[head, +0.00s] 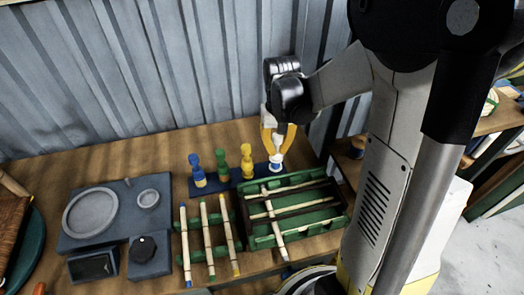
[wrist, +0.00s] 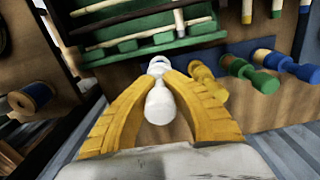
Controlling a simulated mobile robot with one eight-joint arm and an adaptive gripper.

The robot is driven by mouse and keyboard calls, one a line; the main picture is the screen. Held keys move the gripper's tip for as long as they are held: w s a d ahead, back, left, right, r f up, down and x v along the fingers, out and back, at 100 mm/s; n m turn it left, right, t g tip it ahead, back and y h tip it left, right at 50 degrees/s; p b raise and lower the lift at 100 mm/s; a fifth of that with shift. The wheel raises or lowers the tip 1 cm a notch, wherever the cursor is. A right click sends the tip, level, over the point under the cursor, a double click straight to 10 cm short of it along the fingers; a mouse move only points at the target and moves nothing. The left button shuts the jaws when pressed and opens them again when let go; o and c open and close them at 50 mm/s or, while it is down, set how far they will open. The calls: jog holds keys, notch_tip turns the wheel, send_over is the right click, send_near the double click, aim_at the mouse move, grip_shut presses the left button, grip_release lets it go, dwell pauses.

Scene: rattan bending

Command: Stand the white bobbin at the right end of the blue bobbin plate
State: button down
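The white bobbin (head: 276,163) is upright at the right end of the dark blue bobbin plate (head: 218,184), beside the yellow bobbin (head: 247,162). Whether its base rests fully on the plate is hard to tell. My gripper (head: 275,151) points down from above, its yellow fingers closed in on the bobbin's neck. In the wrist view, the white bobbin (wrist: 160,103) lies between the fingertips (wrist: 160,77), which appear to pinch it. The green bobbin (head: 223,164) and blue bobbin (head: 197,171) stand further left on the plate.
A green slatted rack (head: 316,187) with a rod across it sits just in front of the plate. Several pale rods (head: 207,238) lie left of it. A grey tray block (head: 113,222) is at the left. A corrugated wall (head: 150,80) rises behind the table.

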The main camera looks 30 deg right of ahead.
jog(key=shift+w+d+f+b, duration=0.1)
jog(key=shift+w+f+b, duration=0.5)
jog(key=shift+f, duration=0.5)
jog(key=shift+w+d+f+b, duration=0.1)
jog(key=shift+w+f+b, duration=0.3)
jog(key=shift+w+f, duration=0.6)
jog(key=shift+w+d+f+b, duration=0.1)
jog(key=shift+w+f+b, duration=0.45)
jog(key=shift+f, duration=0.65)
jog(key=shift+f, duration=0.25)
jog(key=c, duration=1.6)
grip_release()
jog(key=shift+r, duration=0.1)
jog(key=shift+r, duration=0.1)
